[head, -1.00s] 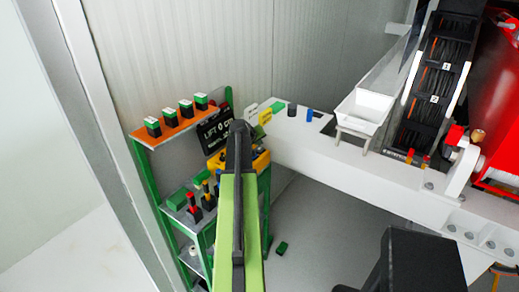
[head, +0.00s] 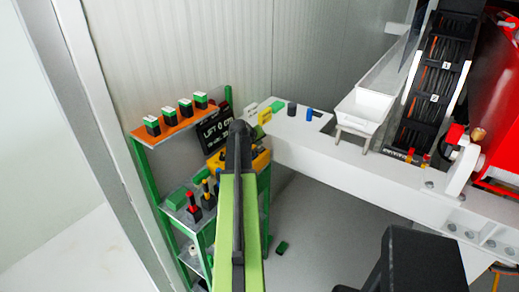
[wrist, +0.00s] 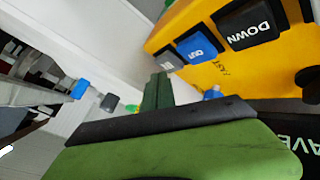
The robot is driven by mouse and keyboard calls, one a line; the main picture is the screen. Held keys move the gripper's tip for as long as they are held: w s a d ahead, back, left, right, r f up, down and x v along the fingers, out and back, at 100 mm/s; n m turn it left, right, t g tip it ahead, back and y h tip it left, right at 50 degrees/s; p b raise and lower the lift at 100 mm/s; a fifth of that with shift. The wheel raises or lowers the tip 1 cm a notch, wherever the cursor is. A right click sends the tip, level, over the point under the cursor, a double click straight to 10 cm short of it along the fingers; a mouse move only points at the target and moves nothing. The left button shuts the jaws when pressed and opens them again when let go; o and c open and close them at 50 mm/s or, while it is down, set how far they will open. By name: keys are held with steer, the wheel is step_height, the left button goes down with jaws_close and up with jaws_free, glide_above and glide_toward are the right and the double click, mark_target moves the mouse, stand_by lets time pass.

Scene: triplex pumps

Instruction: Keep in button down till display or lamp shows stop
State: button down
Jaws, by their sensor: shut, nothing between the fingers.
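A yellow control box (head: 262,160) sits on the green stand, mostly behind my arm. In the wrist view the yellow box (wrist: 225,75) carries a black DOWN button (wrist: 250,22), a blue OUT button (wrist: 199,47) and a grey button (wrist: 167,62) with a short label, probably IN. My gripper (wrist: 158,80) is shut and empty, its dark green fingertips right at the grey button. I cannot tell whether they touch it. A black display (head: 216,131) behind the box reads LIFT 0 CM. In the head view my arm hides the fingertips.
An orange shelf (head: 165,134) with several green-and-white blocks is at left. Red and yellow-tipped items stand on the shelf below. A white bench (head: 370,165) with a white trough (head: 366,108) runs right. A green block (head: 281,248) lies on the floor.

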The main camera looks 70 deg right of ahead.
steer(key=shift+f+b, duration=0.55)
steer(key=shift+f, duration=0.15)
stand_by(0.5)
steer(key=shift+r, duration=0.1)
stand_by(6.1)
steer(key=shift+r+p, duration=0.85)
steer(key=shift+p, duration=0.1)
